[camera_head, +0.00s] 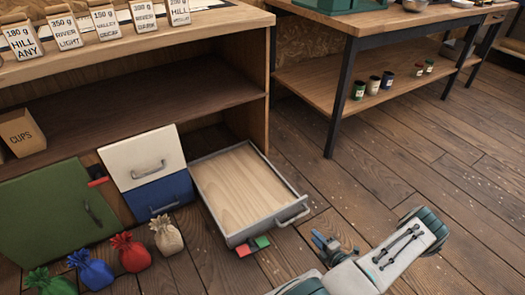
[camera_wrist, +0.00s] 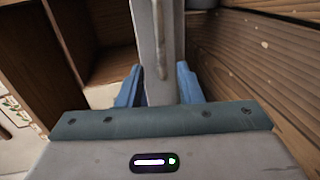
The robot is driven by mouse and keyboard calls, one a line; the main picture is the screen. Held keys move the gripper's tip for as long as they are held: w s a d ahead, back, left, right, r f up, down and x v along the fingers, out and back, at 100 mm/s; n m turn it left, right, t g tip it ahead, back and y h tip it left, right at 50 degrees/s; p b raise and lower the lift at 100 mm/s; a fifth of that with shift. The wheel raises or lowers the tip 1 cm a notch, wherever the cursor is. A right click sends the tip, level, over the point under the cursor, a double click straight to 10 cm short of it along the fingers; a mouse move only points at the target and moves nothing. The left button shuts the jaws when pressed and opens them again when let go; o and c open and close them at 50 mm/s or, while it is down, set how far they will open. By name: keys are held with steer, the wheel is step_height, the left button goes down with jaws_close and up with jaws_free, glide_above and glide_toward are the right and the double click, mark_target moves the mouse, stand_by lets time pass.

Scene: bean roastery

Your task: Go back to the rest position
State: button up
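My gripper (camera_head: 322,241) is low over the floor, just off the front of the pulled-out grey drawer (camera_head: 211,192). In the head view a small gap shows between it and the drawer's bar handle (camera_head: 292,212). In the wrist view the two blue fingers (camera_wrist: 159,85) stand apart with nothing held. The drawer's grey front and its handle (camera_wrist: 159,40) show between and beyond them. The drawer is empty, with a bare wooden bottom.
Red, green and blue sacks and a cream sack (camera_head: 166,236) stand on the floor at the lower left. A green door (camera_head: 50,212) hangs by the cabinet. A workbench (camera_head: 330,88) with jars stands at the upper right. The floor (camera_head: 440,150) at right is clear.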

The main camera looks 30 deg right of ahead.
steer(key=w+a+r+n+g+y+p, duration=0.35)
steer(key=r+n, duration=0.35)
steer(key=r, duration=0.4)
steer(key=w+a+r+n+g+y+p, duration=0.2)
steer(key=a+r+n+y+p, duration=0.3)
steer(key=r, duration=0.6)
steer(key=w+a+r+n+g+y+p, duration=0.1)
steer(key=w+a+r+n+g+p, duration=0.15)
steer(key=r+n, duration=0.7)
steer(key=a+r+n+g+h+p, duration=0.1)
steer(key=a+r+n+g+p, duration=0.35)
steer(key=r, duration=0.65)
steer(key=a+r+n+g+h+p, duration=0.2)
steer(key=a+r+n+p, duration=0.35)
steer(key=r, duration=0.55)
steer(key=s+a+r+n+h+p, duration=0.2)
steer(key=s+a+r+n+p, duration=0.1)
steer(key=r+n, duration=0.4)
steer(key=s+a+r+n+t+h+p, duration=0.1)
steer(key=s+a+r+n+h+p, duration=0.2)
steer(key=r, duration=1)
steer(key=s+a+r+n+h+p, duration=0.3)
steer(key=s+r+n+p, duration=0.3)
steer(key=r+n, duration=0.4)
steer(key=shift+s+a+n+t+p, duration=0.35)
steer(key=shift+s+a+n, duration=0.1)
steer(key=shift+s+n, duration=0.4)
steer(key=shift+s+r, duration=0.1)
steer(key=shift+s, duration=0.05)
